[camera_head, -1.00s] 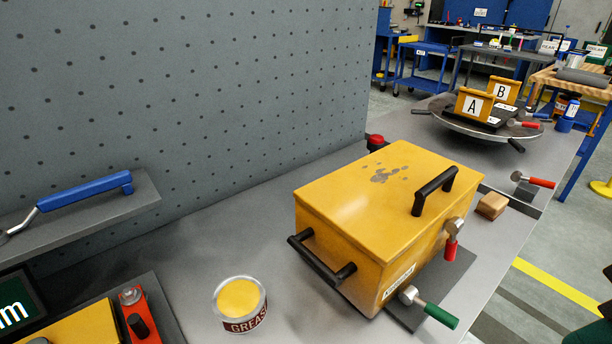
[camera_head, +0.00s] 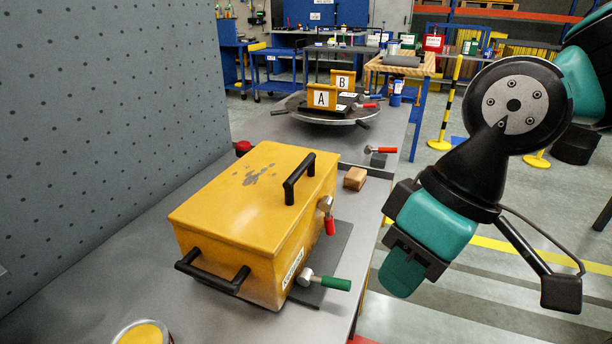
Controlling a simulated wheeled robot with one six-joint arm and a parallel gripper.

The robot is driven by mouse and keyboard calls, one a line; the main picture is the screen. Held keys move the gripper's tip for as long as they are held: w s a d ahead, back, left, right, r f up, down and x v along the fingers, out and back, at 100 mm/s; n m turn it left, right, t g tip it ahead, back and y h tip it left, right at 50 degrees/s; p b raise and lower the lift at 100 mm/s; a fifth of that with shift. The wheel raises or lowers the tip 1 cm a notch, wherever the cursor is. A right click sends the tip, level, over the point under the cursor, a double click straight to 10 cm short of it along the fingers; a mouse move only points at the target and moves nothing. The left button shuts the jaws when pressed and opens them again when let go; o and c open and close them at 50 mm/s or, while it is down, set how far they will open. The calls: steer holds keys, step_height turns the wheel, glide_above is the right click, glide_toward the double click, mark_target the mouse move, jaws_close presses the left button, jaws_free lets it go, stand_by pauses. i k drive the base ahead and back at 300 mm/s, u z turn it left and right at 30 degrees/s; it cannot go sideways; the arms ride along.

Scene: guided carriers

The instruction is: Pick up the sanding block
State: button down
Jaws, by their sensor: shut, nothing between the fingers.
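The sanding block, as I take it, is the small tan-brown block (camera_head: 355,178) lying on the grey bench behind the right side of the yellow box. Nothing touches its visible sides. My gripper (camera_head: 402,272) hangs at the right, in front of the block and to its right in the picture, past the bench's right edge. It points down and is shut, with nothing seen held in it. Its fingertips are partly hidden by its own dark and teal parts.
A yellow box (camera_head: 235,205) with black handles and red and green clamp levers stands on the bench. Behind are a red-handled tool (camera_head: 381,150) and a round turntable (camera_head: 300,112) bearing holders A and B. A grease tin (camera_head: 143,334) is at the front. Floor lies right.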

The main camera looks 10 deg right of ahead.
mark_target(354, 178)
steer(key=z, duration=0.05)
steer(key=k, duration=0.55)
steer(key=z, duration=0.55)
steer(key=i, duration=1.45)
steer(key=u, duration=0.65)
